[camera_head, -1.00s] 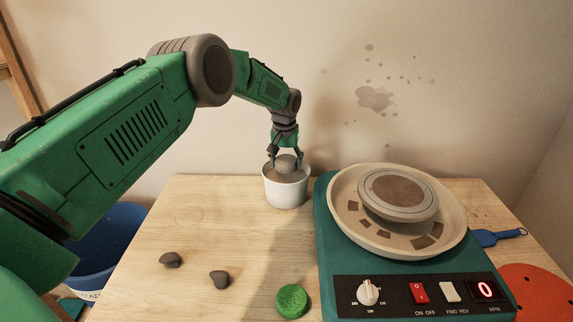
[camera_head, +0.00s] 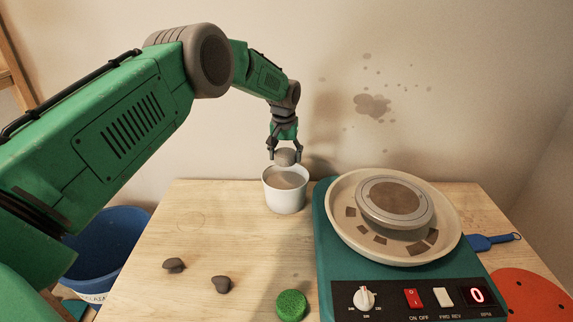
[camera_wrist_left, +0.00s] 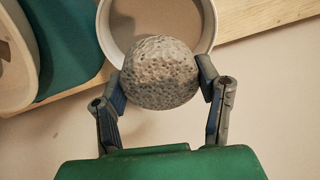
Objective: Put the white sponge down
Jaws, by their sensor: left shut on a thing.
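The sponge (camera_head: 286,157) looks greyish, round and pitted rather than clean white. My left gripper (camera_head: 285,155) is shut on it, just above the rim of a white cup (camera_head: 285,199). In the left wrist view the sponge (camera_wrist_left: 160,73) sits between the two fingertips, with the cup's rim (camera_wrist_left: 208,30) behind it. The cup holds a murky brownish liquid. My right gripper is not in view.
A green pottery wheel (camera_head: 328,250) with a cream splash pan stands right of the cup. A green sponge (camera_head: 291,305) and two dark clay lumps (camera_head: 174,265) (camera_head: 221,285) lie in front. A blue bucket (camera_head: 108,235) stands at left.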

